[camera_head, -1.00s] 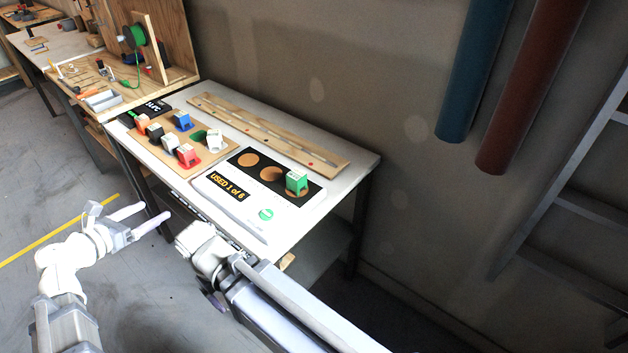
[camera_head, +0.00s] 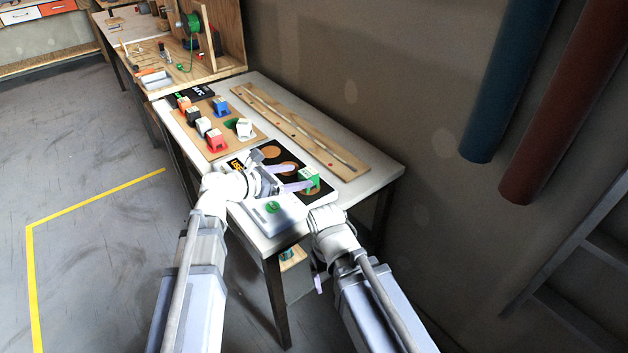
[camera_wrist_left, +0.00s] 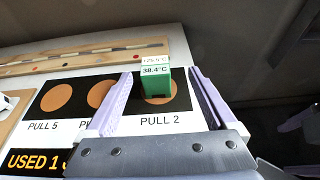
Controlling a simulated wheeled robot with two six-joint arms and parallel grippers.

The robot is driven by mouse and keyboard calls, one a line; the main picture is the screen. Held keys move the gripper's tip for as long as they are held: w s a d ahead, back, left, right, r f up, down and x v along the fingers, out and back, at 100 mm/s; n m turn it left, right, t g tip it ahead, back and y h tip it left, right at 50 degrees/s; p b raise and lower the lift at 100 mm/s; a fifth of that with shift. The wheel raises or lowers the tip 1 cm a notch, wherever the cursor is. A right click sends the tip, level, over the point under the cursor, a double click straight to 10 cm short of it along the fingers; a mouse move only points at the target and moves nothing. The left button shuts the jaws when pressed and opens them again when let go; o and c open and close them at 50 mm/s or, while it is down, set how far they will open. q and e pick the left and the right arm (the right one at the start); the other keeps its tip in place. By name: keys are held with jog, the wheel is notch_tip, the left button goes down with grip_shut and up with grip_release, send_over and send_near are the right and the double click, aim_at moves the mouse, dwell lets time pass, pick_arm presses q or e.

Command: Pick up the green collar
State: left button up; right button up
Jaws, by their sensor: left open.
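The green collar (camera_head: 312,177), a small block with a white temperature label, stands upright on the right-hand circle of the black strip. In the left wrist view the collar (camera_wrist_left: 155,88) stands on the circle marked PULL 2 and its label reads 38.4°C. My left gripper (camera_head: 302,177) is open, its two fingers pointing at the collar. In the left wrist view the fingers (camera_wrist_left: 161,76) lie to either side of the collar, with a gap on each side. My right gripper (camera_head: 318,284) is low by the table's front right corner, mostly hidden behind its arm.
A brown board (camera_head: 262,136) holds several coloured blocks at the table's left. A wooden rail (camera_head: 330,150) lies along the back. A green disc (camera_head: 272,207) is on the white panel near the front. The table's right end (camera_head: 375,185) is clear.

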aim_at(304, 174)
pick_arm(q)
jog(key=shift+w+d+f, duration=0.2)
jog(key=shift+w+d, duration=0.1)
jog(key=shift+d, duration=0.05)
jog(key=shift+w+d+f+b, duration=0.25)
jog(key=shift+w+b, duration=0.1)
jog(key=b+x, duration=0.1)
jog(key=x, duration=0.2)
jog(key=shift+w+f, duration=0.3)
jog(key=shift+w, duration=0.05)
jog(key=shift+w+d+b, duration=0.15)
jog(key=shift+d+b, duration=0.15)
jog(key=shift+c, duration=0.2)
grip_shut()
jog(key=shift+r, duration=0.1)
notch_tip(304, 174, up, 10)
jog(key=p, duration=1)
